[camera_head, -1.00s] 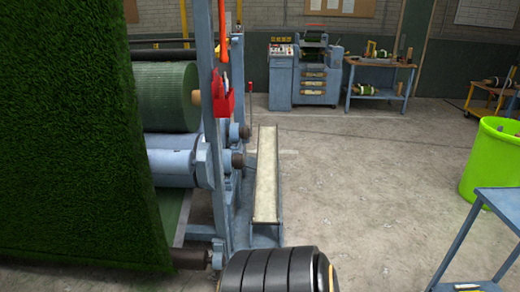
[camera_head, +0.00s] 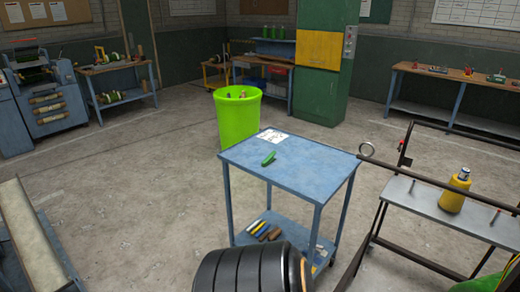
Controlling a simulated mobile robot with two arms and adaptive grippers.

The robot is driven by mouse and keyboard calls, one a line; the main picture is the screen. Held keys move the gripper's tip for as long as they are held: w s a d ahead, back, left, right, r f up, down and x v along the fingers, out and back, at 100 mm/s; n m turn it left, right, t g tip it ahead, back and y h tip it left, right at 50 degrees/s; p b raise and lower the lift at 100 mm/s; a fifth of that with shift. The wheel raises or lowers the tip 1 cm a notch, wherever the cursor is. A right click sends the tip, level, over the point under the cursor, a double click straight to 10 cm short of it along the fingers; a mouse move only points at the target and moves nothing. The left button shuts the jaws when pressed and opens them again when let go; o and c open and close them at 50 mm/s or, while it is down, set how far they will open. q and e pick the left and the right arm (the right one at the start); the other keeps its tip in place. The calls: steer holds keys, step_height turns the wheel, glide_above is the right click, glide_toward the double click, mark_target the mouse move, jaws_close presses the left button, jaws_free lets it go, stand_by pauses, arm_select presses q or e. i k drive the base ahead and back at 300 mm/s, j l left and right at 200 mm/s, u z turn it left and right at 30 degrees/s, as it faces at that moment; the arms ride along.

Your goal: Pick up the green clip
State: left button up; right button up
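A small green clip (camera_head: 269,159) lies on the top of a blue table (camera_head: 310,172), left of the table's middle. A white sheet of paper (camera_head: 273,137) lies behind it, near the back edge. Nothing covers the clip, and no gripper is near it. Neither of my grippers is in view; only a black ribbed part, which seems to be mine, shows at the bottom edge.
A lime-green bin (camera_head: 238,118) stands behind the blue table. A dark metal frame with a grey shelf (camera_head: 440,213) and a yellow container (camera_head: 455,192) stands at right. Bare floor (camera_head: 150,190) lies to the left. A green cabinet (camera_head: 322,70) stands farther back.

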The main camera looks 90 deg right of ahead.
mark_target(270, 159)
steer(key=z, duration=0.45)
steer(key=i+j+z, duration=0.1)
steer(key=z, duration=0.8)
steer(key=j+z, duration=0.1)
steer(key=z, duration=0.35)
steer(key=j+z, duration=0.1)
steer(key=z, duration=0.4)
steer(key=i, duration=0.05)
